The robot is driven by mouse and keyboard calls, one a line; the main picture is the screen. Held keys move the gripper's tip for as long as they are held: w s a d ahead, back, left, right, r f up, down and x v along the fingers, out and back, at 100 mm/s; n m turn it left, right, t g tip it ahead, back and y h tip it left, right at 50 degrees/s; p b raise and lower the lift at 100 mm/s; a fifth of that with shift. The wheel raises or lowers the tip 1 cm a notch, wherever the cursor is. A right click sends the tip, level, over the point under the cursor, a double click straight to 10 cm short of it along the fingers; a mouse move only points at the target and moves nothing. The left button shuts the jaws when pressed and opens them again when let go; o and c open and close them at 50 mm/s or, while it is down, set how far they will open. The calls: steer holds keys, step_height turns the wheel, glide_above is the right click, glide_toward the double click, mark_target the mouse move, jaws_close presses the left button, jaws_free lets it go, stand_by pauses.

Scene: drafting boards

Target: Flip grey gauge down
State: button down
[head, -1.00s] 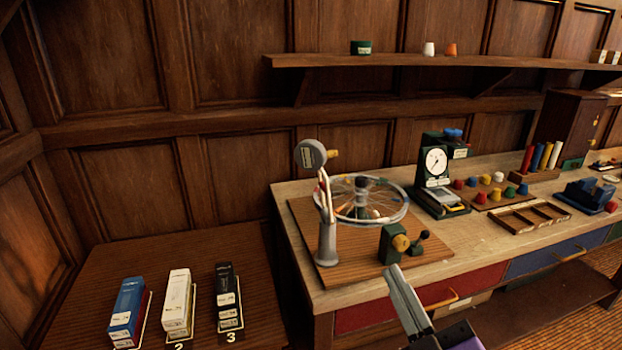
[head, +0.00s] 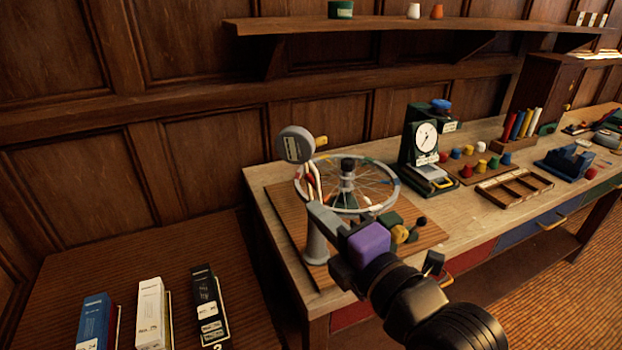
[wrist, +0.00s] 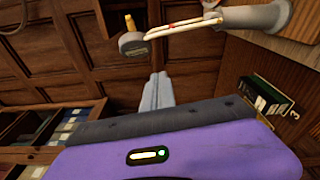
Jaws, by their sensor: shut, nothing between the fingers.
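The grey gauge (head: 296,144) is a round grey head with a yellow knob, raised on pale arms above a grey post (head: 316,245). It stands upright at the left of the wheel. In the wrist view the gauge (wrist: 133,44) shows beyond my fingertips, with its arms running right to the post. My gripper (head: 318,212) is shut and empty, in front of the post and below the gauge head.
A spoked wheel (head: 347,185) stands just right of the post on a wooden board (head: 420,236). A green block with a yellow knob (head: 399,233) is close behind my gripper. A dial stand (head: 424,145) is farther right. Boxes (head: 150,310) stand on the lower left table.

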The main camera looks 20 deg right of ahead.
steer(key=shift+w, duration=0.1)
steer(key=w+d+p, duration=0.2)
steer(key=w+p, duration=0.1)
steer(key=w, duration=0.5)
steer(key=shift+w+d+r+p, duration=0.2)
steer(key=shift+w+d+p, duration=0.1)
steer(key=shift+w+p, duration=0.1)
steer(key=shift+d, duration=0.1)
stand_by(0.3)
